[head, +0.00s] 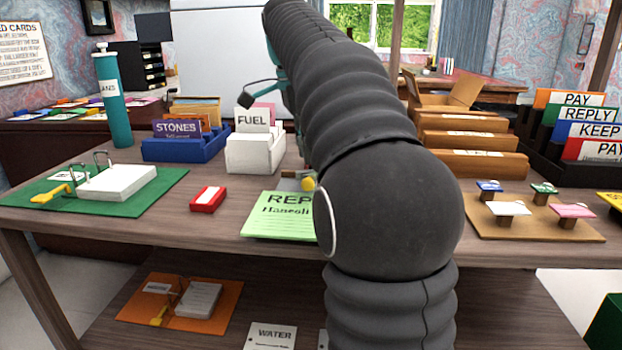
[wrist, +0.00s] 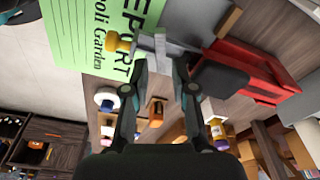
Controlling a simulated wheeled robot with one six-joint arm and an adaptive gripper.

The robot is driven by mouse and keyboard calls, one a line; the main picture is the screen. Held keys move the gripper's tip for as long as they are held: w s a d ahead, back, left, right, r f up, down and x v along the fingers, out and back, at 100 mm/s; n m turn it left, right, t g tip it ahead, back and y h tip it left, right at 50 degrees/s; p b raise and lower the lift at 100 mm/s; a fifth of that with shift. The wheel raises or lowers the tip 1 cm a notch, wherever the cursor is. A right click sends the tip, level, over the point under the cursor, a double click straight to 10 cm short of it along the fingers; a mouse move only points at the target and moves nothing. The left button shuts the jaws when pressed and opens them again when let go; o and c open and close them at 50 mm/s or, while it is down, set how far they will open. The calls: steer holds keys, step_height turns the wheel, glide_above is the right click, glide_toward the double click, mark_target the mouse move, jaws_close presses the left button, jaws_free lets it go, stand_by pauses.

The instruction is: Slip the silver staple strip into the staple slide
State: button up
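In the wrist view my gripper (wrist: 161,75) has its two fingertips apart, with a visible gap between them. A silver-grey metal piece (wrist: 178,50) lies just beyond the tips, beside a yellow knob (wrist: 118,42); I cannot tell the staple strip from the slide there. A red stapler-like body (wrist: 255,75) with a dark part lies to the right of it. In the head view my arm hides the gripper and most of this; the yellow knob (head: 308,184) and a bit of metal show beside the arm.
A green report sheet (head: 275,220) lies on the desk by the arm. A small red box (head: 207,199) is left of it. White (head: 255,153) and blue (head: 185,148) card boxes stand behind. A stamp board (head: 535,225) is at right.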

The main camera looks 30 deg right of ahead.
steer(key=f, duration=0.3)
steer(key=shift+d+f+b, duration=0.25)
steer(key=shift+b, duration=0.15)
jaws_close()
steer(key=shift+r, duration=0.15)
